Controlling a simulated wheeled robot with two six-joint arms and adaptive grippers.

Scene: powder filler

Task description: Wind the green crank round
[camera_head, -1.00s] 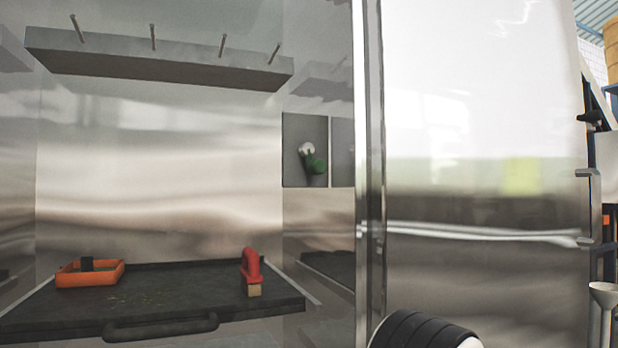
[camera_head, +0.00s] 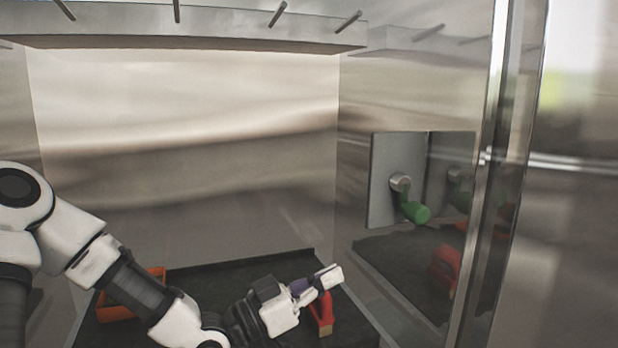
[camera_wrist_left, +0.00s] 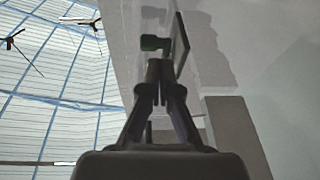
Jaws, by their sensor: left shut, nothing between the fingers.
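The green crank handle (camera_head: 415,212) sticks out from a grey metal hub (camera_head: 400,182) on a grey plate (camera_head: 382,170) on the right wall of the steel cabinet. The handle hangs low and to the right of the hub. My left gripper (camera_head: 335,276) is shut and empty, to the left of the crank and lower in the head view, apart from it. In the left wrist view my gripper fingers (camera_wrist_left: 160,65) are together, and the green handle (camera_wrist_left: 152,42) shows just beyond their tips. My right gripper is not in view.
A red-handled tool (camera_head: 322,315) stands on the dark tray (camera_head: 230,272), partly behind my left gripper. An orange box (camera_head: 118,308) is at the tray's left, partly hidden by my arm. A pegged bar (camera_head: 200,28) spans the top. A cabinet post (camera_head: 510,150) stands right of the crank.

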